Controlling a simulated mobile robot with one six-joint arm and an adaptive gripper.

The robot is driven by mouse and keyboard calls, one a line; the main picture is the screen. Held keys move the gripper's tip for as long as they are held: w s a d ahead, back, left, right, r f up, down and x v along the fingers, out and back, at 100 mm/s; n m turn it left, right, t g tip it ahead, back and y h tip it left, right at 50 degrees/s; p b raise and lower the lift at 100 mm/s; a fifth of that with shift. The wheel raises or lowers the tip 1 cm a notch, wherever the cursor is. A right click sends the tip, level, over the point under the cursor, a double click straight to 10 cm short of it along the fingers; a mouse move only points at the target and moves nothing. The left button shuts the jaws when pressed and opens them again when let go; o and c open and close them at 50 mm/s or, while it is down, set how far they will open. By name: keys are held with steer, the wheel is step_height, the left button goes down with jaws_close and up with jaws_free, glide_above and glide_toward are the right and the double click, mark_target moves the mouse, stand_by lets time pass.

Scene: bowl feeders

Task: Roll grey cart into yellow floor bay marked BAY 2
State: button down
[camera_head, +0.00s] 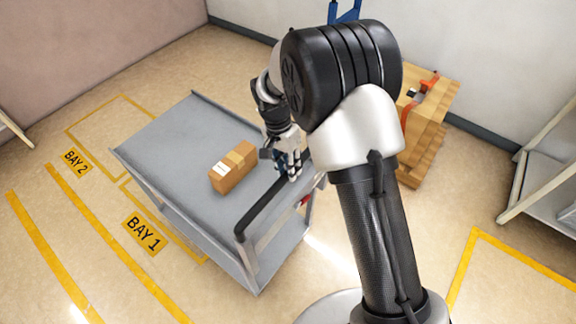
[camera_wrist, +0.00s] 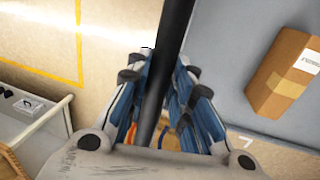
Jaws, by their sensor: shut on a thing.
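The grey cart (camera_head: 165,140) stands in the middle of the head view, with a flat top deck, a lower shelf and a black push handle (camera_head: 262,208) at its near right end. My gripper (camera_head: 289,172) is shut on the handle; in the wrist view the black bar (camera_wrist: 168,60) runs between the fingers (camera_wrist: 160,105). The yellow outline of BAY 2 (camera_head: 92,112) lies on the floor beyond the cart, upper left, with its label (camera_head: 76,162). The cart hides part of this outline. The wheels are hidden.
A cardboard box (camera_head: 233,167) lies on the deck, also in the wrist view (camera_wrist: 287,75). The BAY 1 label (camera_head: 145,233) and part of its outline show left of the cart. Walls bound the back; floor at left is clear.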

steer(key=c, duration=1.4)
jaws_free()
steer(key=r, duration=0.4)
steer(key=w+a+r, duration=0.1)
steer(key=r, duration=0.3)
steer(key=a+r, duration=0.1)
steer(key=r, duration=0.2)
steer(key=shift+w+r, duration=0.2)
steer(key=shift+r, duration=0.2)
